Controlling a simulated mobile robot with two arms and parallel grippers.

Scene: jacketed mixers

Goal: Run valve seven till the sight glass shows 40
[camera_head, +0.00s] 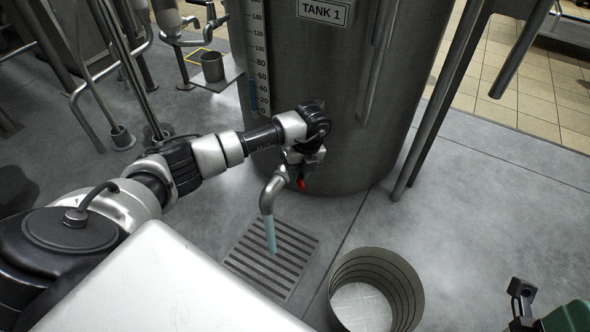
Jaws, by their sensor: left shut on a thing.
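The tank (345,110), labelled TANK 1, is a tall steel vessel. Its sight glass (253,94) runs up the left side beside a numbered scale. A blue column shows in the lower part, with its top seeming to lie between 40 and 60; it is too small to read exactly. My left gripper (302,158) is at the valve low on the tank front, shut on its handle, whose red part (301,184) shows below. The bent spout (271,190) lets out a pale blue stream (270,235). No valve number is legible.
A floor drain grate (272,258) lies under the stream. An open round metal container (376,292) stands to its right. A small pot (212,67) stands at the back left. Slanting steel legs (432,125) rise right of the tank. A green machine (568,317) is at the lower right.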

